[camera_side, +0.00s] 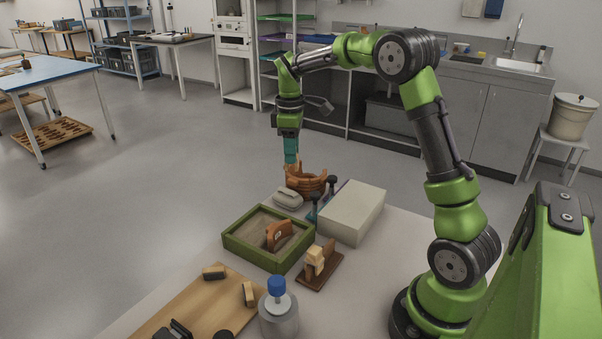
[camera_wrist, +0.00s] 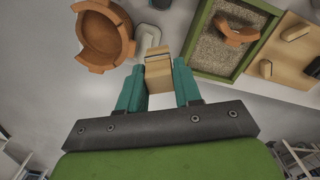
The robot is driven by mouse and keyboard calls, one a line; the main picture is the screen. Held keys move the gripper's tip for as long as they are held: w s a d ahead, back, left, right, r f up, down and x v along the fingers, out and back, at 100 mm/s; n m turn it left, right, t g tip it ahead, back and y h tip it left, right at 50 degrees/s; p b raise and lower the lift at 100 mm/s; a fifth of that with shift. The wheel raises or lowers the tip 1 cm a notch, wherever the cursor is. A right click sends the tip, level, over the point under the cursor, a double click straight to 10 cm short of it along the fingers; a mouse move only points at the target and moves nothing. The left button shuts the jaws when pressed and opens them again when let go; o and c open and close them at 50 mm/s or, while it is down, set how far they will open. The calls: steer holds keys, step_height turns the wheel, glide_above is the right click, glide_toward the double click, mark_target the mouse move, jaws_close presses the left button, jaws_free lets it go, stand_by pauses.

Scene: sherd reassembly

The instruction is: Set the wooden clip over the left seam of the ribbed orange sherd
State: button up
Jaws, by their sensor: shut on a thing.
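My gripper (camera_side: 291,160) hangs upright over the back of the work table, with its teal fingers down by the orange bowl (camera_side: 308,182). In the wrist view my gripper (camera_wrist: 158,82) is shut on the pale wooden clip (camera_wrist: 158,74). The clip is apart from the bowl (camera_wrist: 101,36), which stands to its left in that view, with an uneven, stepped rim. An orange sherd (camera_side: 279,236) stands in the sand of the green tray; it also shows in the wrist view (camera_wrist: 236,32). I cannot make out ribs or the left seam.
The green sand tray (camera_side: 243,250) stands in front of the bowl. A grey-white block (camera_side: 352,212) is to the right. A brown stand with a pale piece (camera_side: 318,262), a wooden board (camera_side: 200,300) and a blue-capped jar (camera_side: 278,312) are nearer. A pale rounded object (camera_side: 288,198) lies by the bowl.

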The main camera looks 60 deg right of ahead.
steer(key=w+d+f+n, duration=0.1)
steer(key=w+d, duration=0.1)
steer(key=w+d+f+n, duration=0.1)
steer(key=w+d, duration=0.1)
steer(key=d, duration=0.1)
steer(key=w+d+f+n, duration=0.1)
steer(key=w+d, duration=0.1)
steer(key=w, duration=0.1)
steer(key=shift+d+f, duration=0.2)
steer(key=shift+d, duration=0.15)
steer(key=shift+f+n, duration=0.3)
steer(key=shift+f, duration=1.2)
steer(key=shift+f, duration=0.75)
stand_by(0.4)
steer(key=o, duration=0.8)
stand_by(0.5)
steer(key=shift+r, duration=2.3)
